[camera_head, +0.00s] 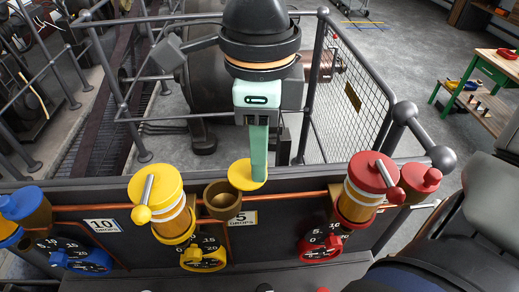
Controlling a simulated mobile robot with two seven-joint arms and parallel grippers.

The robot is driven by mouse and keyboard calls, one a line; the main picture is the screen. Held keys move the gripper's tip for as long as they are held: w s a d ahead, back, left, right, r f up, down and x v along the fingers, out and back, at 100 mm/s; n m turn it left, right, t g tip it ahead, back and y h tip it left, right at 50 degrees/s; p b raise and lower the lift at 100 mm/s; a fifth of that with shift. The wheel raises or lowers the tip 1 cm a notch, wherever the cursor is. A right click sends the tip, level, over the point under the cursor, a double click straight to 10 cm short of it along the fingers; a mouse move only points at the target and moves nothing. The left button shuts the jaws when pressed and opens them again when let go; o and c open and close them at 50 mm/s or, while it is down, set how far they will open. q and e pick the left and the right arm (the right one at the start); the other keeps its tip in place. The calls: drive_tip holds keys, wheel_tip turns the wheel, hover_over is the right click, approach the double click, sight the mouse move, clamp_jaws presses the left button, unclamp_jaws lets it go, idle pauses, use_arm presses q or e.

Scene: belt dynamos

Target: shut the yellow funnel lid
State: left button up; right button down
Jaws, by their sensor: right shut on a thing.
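The yellow funnel lid (241,175) is a small round yellow disc at the middle of the rail. It is swung up and stands at the upper right of a brown funnel cup (222,196). The cup's dark mouth is uncovered. My right gripper (258,174) reaches down from above with pale green fingers. It is shut on the right part of the lid and hides some of it. The exact finger contact is hard to see. My left gripper is not in view.
A yellow-topped oiler (155,187) with a lever stands left of the cup. A red-topped oiler (373,172) and red-lidded funnel (420,178) stand right. Copper pipes, dials and a grey railing (120,100) surround them. A green-legged table (485,85) is far right.

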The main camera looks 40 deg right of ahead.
sight(242, 178)
drive_tip(key=shift+s+a+f+m+b, duration=0.15)
drive_tip(key=shift+s+a+m+b, duration=0.1)
drive_tip(key=shift+m+b, duration=0.6)
drive_tip(key=shift+s+a+m+b, duration=0.2)
drive_tip(key=shift+a+m+b, duration=0.1)
drive_tip(key=shift+m+b, duration=0.45)
drive_tip(key=shift+s+a+m+b, duration=0.2)
drive_tip(key=shift+a+m+b, duration=0.15)
drive_tip(key=shift+m+b, duration=0.4)
drive_tip(key=m, duration=0.1)
drive_tip(key=a+m, duration=0.1)
drive_tip(key=m, duration=0.1)
drive_tip(key=shift+s+b, duration=0.2)
drive_tip(key=shift+b, duration=0.2)
drive_tip(key=shift+a+m, duration=0.45)
drive_tip(key=shift+m, duration=0.3)
drive_tip(key=m, duration=0.1)
drive_tip(key=a+m, duration=0.1)
drive_tip(key=shift+r+m, duration=0.2)
drive_tip(key=shift+m, duration=0.2)
drive_tip(key=shift+w+a+m+p, duration=0.25)
drive_tip(key=shift+a+m, duration=0.2)
drive_tip(key=shift+m, duration=0.6)
drive_tip(key=shift+w+a+m+p, duration=0.15)
drive_tip(key=shift+a+m, duration=0.3)
drive_tip(key=shift+m, duration=0.6)
